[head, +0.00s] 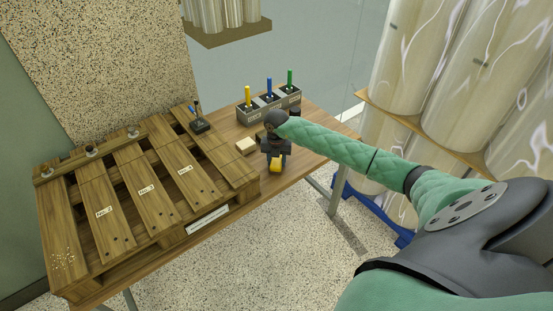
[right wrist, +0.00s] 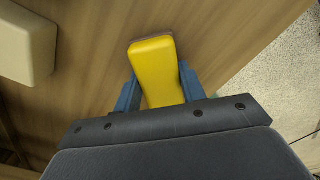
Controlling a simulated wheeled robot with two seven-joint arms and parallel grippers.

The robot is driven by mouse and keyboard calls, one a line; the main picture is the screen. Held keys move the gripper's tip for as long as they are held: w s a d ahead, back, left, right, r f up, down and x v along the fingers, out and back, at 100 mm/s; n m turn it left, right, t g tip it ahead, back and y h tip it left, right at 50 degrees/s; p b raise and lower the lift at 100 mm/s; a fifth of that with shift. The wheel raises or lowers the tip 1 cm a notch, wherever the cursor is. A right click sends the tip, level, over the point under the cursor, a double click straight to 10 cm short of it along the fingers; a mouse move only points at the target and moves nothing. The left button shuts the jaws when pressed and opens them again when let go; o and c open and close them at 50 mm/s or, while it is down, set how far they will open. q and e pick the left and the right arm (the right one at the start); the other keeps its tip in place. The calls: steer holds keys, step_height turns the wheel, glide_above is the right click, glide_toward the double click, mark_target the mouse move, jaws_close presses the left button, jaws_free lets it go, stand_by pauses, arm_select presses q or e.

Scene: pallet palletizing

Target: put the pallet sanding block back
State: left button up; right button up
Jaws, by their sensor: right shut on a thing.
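A yellow block (head: 275,167) with a thin brown layer at its far end, which looks like the sanding block, is between the fingers of my right gripper (head: 275,157). In the right wrist view the two blue fingers press on the sides of the yellow block (right wrist: 155,75). It is over the wooden table (head: 302,151) near its front edge; I cannot tell whether it touches the top. A cream block (head: 246,145) lies on the table just left of my right gripper. My left gripper is not in view.
A wooden pallet (head: 130,190) with labelled boards covers the table's left part. A small dark holder (head: 200,126) stands on its far right corner. Several dark bins (head: 270,104) with yellow, blue and green handles stand at the back. Wrapped rolls (head: 440,75) stand on the right.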

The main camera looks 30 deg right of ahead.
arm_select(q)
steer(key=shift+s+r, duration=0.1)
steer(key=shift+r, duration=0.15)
arm_select(e)
steer(key=shift+f, duration=0.1)
steer(key=o, duration=1)
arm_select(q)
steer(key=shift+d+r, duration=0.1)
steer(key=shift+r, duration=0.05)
arm_select(e)
steer(key=shift+o, duration=0.2)
steer(key=shift+r, duration=0.4)
step_height(320, 180, up, 2)
steer(key=shift+r+b, duration=0.1)
steer(key=shift+b, duration=0.45)
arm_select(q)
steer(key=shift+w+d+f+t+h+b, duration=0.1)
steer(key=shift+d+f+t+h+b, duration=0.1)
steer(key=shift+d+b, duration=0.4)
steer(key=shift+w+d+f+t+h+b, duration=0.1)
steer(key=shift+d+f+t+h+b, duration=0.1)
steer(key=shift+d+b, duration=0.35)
arm_select(e)
step_height(320, 180, up, 9)
steer(key=shift+r, duration=0.15)
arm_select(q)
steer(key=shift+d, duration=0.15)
